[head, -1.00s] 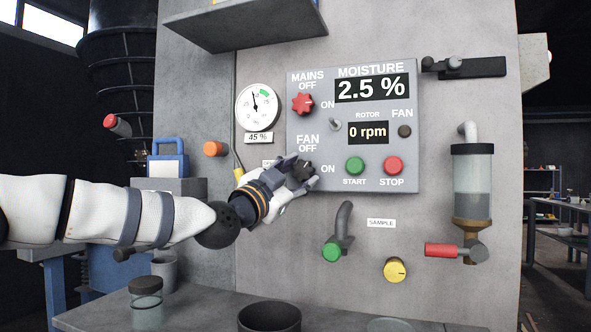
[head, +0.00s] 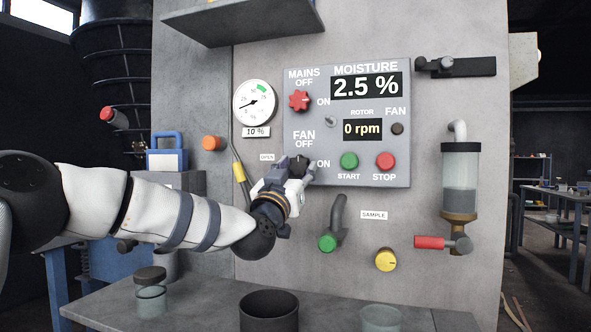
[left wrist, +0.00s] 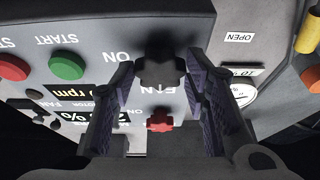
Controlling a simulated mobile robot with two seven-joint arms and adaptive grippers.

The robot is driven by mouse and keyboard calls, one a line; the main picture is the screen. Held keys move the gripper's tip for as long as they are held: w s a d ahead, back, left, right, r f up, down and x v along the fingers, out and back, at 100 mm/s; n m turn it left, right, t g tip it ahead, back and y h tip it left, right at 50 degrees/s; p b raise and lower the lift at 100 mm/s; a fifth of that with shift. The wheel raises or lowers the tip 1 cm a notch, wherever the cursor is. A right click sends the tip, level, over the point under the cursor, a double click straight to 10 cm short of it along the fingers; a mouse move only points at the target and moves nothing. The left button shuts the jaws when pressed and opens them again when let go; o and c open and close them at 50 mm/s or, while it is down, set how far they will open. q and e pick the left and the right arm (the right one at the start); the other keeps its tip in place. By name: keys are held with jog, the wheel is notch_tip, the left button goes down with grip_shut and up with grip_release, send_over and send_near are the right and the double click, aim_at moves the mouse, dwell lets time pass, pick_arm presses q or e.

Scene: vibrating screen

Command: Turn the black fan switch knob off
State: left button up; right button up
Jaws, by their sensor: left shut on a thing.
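The black fan switch knob (head: 299,164) is at the lower left of the grey control panel (head: 345,187), below the FAN OFF label and left of ON. My left gripper (head: 296,174) reaches it from below left and is shut on it. In the left wrist view the lobed black knob (left wrist: 162,65) sits between the two purple-padded fingers (left wrist: 160,80). The fingers partly cover the knob in the head view, and I cannot tell which mark it points at. My right gripper is not in view.
The red mains knob (head: 300,100) is just above. The green start button (head: 349,160) and red stop button (head: 385,160) are to the right. A yellow handle (head: 240,172) stands left of the gripper. The moisture display (head: 366,86) shows 2.5 %.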

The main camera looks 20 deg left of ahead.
pick_arm(q)
jog(key=shift+r, duration=0.1)
dwell(0.4)
jog(key=o, duration=1.1)
jog(key=shift+s, duration=0.1)
jog(key=v, duration=1.2)
